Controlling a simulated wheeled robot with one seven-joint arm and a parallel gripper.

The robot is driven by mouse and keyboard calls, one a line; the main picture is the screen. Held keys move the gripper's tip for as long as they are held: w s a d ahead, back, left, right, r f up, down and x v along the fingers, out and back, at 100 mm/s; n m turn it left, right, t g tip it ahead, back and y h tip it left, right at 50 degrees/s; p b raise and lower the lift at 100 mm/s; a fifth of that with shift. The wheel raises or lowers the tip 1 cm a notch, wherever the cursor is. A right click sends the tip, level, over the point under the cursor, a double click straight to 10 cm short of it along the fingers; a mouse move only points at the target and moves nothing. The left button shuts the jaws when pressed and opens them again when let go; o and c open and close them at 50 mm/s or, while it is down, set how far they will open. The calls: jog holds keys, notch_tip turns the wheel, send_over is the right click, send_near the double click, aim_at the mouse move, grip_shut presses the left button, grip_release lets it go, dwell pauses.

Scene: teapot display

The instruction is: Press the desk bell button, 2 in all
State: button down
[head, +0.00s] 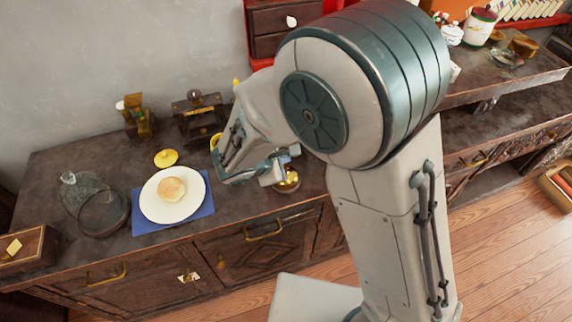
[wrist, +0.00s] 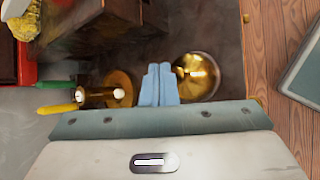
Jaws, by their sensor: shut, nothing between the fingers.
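The desk bell (head: 288,183) is a shiny brass dome near the front edge of the dark counter, partly hidden by my gripper in the head view. In the wrist view the bell (wrist: 198,78) shows as a round gold dome just right of the fingers. A bright spot lies near its middle; I cannot tell the button clearly from the glare. My gripper (head: 277,171) is close by the bell in the head view. In the wrist view my gripper's two blue fingers (wrist: 158,70) are together and empty. I cannot tell whether they touch the bell.
Left of my arm, a white plate (head: 150,208) with a bun (head: 172,189) lies on a blue mat (head: 202,208). A yellow lid (head: 166,158) and a dark wooden grinder (head: 197,115) stand behind. A glass dome (head: 84,192) is at the far left.

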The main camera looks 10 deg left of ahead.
jog(key=shift+f, duration=0.2)
dwell(0.4)
jog(key=shift+f+b, duration=0.25)
jog(key=shift+b, duration=0.35)
jog(key=shift+f+b, duration=0.65)
jog(key=shift+b, duration=0.1)
dwell(0.5)
jog(key=shift+r, duration=0.15)
jog(key=shift+r+p, duration=0.7)
jog(key=shift+r, duration=0.25)
notch_tip(320, 180, up, 5)
jog(key=p, duration=0.3)
dwell(0.8)
